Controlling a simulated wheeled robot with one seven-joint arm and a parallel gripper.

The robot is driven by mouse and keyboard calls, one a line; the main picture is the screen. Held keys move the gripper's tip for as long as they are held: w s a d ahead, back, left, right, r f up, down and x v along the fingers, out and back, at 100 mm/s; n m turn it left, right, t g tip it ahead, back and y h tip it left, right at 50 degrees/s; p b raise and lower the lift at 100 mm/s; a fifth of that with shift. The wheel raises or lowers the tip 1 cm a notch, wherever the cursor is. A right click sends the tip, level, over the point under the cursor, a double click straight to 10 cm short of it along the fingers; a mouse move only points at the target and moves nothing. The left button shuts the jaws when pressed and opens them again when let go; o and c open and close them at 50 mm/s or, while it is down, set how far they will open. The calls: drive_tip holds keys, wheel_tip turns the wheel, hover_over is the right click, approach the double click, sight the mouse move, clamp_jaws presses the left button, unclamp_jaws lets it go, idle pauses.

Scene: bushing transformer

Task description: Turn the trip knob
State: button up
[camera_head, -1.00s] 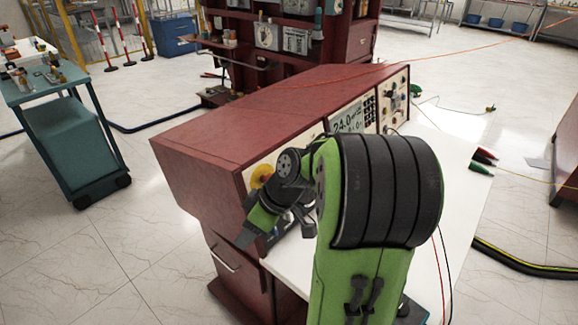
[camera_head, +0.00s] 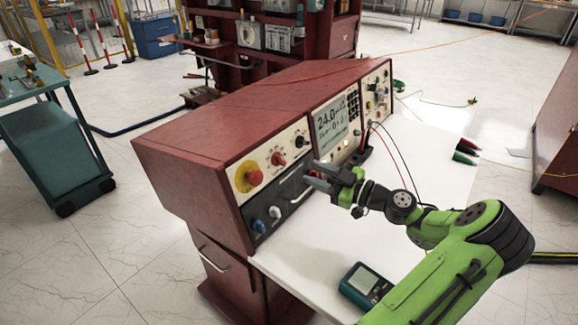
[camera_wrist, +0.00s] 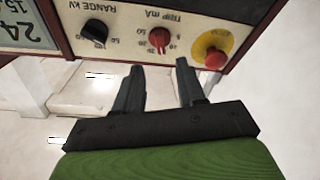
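The trip knob (camera_head: 279,159) is a small red knob on the cream front panel of the red console, between the red stop button and the black range knob. In the wrist view the panel is upside down, and the trip knob (camera_wrist: 159,39) sits under the "TRIP mA" label. My gripper (camera_head: 313,175) is open and empty in front of the panel, to the right of and a little below the knob in the head view. In the wrist view my fingertips (camera_wrist: 160,66) straddle the knob's line, apart from it.
The red stop button (camera_head: 254,177) on its yellow disc and the black range knob (camera_head: 301,141) flank the trip knob. A display (camera_head: 330,127) reads about 24.0. A teal handheld meter (camera_head: 365,284) lies on the white worktop (camera_head: 300,272). Red and black leads hang at the right.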

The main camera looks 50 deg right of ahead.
sight(284, 161)
drive_tip(key=w, duration=0.2)
drive_tip(key=w+a, duration=0.1)
drive_tip(key=w, duration=0.2)
drive_tip(key=w+b, duration=0.1)
drive_tip(key=w, duration=0.2)
drive_tip(key=shift+w+a, duration=0.2)
drive_tip(key=shift+w, duration=0.05)
clamp_jaws()
